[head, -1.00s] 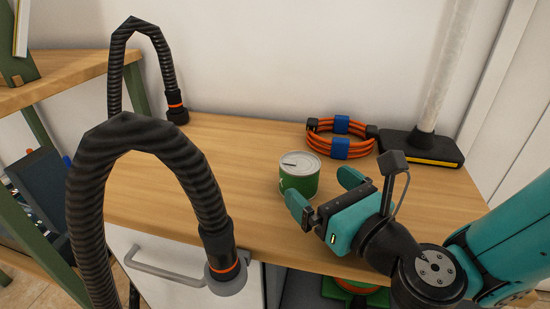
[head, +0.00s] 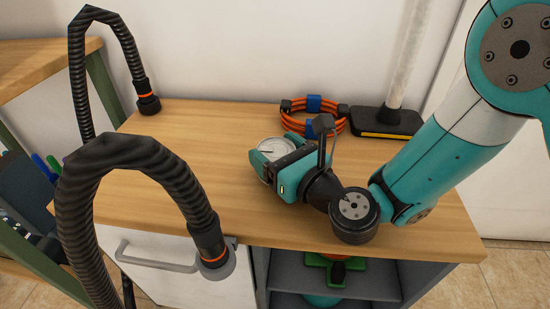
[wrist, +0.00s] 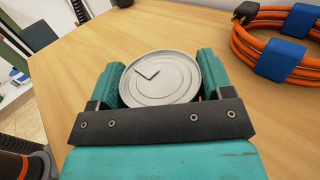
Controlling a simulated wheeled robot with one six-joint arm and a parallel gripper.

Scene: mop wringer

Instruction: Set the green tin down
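The green tin shows mainly as its round silver lid (head: 273,147) in the head view. The lid also shows in the wrist view (wrist: 160,77), between the two teal fingers. My gripper (wrist: 162,80) has one finger on each side of the tin, and both fingers appear to touch it, so it looks shut on the tin. The tin looks upright. My gripper hides its green side and its base in the head view, so I cannot tell whether it rests on the wooden worktop (head: 200,150) or is just above it.
An orange cable coil (head: 290,120) with blue straps lies behind the tin. A black mop head (head: 385,121) stands to its right. Two black hoses arch at left, the nearer (head: 130,150) in front of the worktop. The worktop left of the tin is clear.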

